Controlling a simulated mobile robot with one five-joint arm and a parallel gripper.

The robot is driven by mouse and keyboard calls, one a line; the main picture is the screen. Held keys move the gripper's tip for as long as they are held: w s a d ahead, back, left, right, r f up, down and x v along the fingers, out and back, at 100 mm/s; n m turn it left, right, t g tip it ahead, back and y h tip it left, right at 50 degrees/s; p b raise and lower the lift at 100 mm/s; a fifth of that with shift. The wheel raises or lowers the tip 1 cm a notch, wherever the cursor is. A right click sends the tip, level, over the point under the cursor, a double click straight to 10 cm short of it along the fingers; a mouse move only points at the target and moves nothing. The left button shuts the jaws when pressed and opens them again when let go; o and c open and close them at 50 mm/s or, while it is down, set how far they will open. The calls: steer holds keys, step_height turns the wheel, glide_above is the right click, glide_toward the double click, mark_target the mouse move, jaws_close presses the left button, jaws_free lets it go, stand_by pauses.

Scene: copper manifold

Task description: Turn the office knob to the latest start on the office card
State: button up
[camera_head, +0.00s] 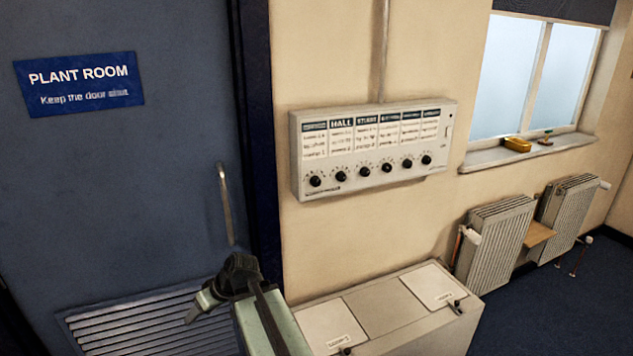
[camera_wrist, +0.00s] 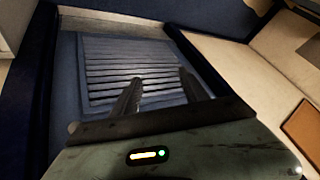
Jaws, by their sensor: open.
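A grey control panel (camera_head: 375,150) is mounted on the cream wall in the head view. It carries a row of several printed cards, with a round black knob below each. One card heading reads HALL (camera_head: 342,124) and another seems to read STUDIO (camera_head: 367,119). The other headings and the small lines are too blurred to read, so I cannot tell which card or knob is the office one. My gripper (camera_wrist: 162,88) is open and empty in the wrist view, facing the louvred grille low on the door. It is apart from the panel, below and left of it.
A blue plant room door (camera_head: 130,210) with a handle (camera_head: 226,205) is at left. A pale cabinet (camera_head: 385,315) stands under the panel. Radiators (camera_head: 495,240) and a windowsill (camera_head: 500,155) with a yellow object (camera_head: 517,144) are at right. The wall before the knobs is clear.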

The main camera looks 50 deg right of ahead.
steer(key=w+d+r+t+p, duration=0.15)
steer(key=d+r+t, duration=0.25)
steer(key=d+r, duration=0.45)
steer(key=m+t+h+p, duration=0.2)
steer(key=m+t+h, duration=0.45)
steer(key=h, duration=0.45)
glide_toward(317, 184)
steer(key=shift+n, duration=0.45)
steer(key=x, duration=0.8)
steer(key=shift+w+d+r, duration=0.1)
steer(key=shift+w+d, duration=0.05)
steer(key=shift+w, duration=0.15)
steer(key=shift+c, duration=0.3)
